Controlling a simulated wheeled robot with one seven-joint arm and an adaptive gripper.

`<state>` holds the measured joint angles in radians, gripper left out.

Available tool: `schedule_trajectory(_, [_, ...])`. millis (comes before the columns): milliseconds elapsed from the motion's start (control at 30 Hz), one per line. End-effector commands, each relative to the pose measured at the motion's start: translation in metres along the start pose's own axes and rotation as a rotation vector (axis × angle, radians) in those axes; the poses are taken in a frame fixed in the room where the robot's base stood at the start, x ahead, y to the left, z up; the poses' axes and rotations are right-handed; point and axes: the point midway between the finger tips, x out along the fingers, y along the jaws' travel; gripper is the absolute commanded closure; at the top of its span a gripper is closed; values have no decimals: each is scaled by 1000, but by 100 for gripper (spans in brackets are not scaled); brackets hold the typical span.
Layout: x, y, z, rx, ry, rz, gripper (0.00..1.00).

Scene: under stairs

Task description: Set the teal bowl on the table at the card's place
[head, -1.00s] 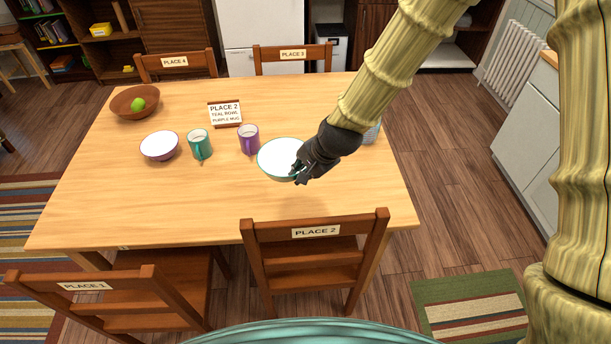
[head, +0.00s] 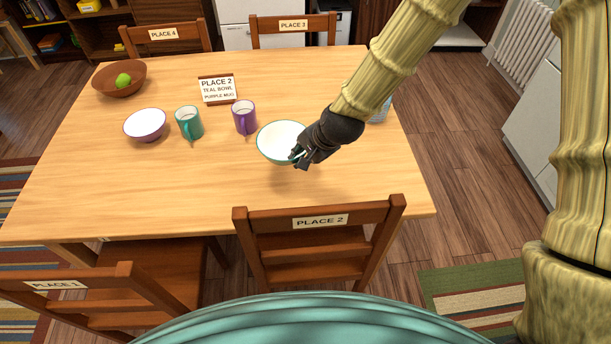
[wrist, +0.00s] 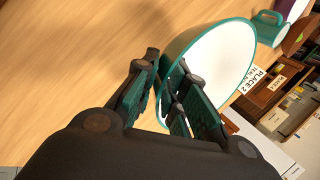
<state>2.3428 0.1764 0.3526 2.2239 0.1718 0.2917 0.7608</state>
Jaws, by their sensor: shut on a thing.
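The teal bowl (head: 280,141), white inside with a teal rim, is over the right half of the table (head: 180,205). My gripper (head: 298,158) is shut on its near right rim. In the wrist view the bowl (wrist: 215,65) is between the fingers of my gripper (wrist: 170,95). The card (head: 217,89) stands behind the mugs and reads Place 2, teal bowl, purple mug. The chair labelled Place 2 (head: 320,222) is at the near side, in front of the bowl.
A purple mug (head: 245,118), a teal mug (head: 189,123) and a purple bowl (head: 146,126) stand left of the teal bowl. A brown bowl (head: 119,80) with a green fruit is at the far left. A patterned cup (head: 381,110) is partly behind my arm. The table's near strip is clear.

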Motion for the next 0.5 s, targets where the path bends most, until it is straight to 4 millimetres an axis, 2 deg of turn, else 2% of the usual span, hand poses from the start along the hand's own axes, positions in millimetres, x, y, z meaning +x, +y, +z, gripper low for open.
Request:
schedule_trajectory(300, [32, 21, 0, 1, 0, 1, 100])
schedule_trajectory(500, [40, 25, 0, 1, 0, 1, 100])
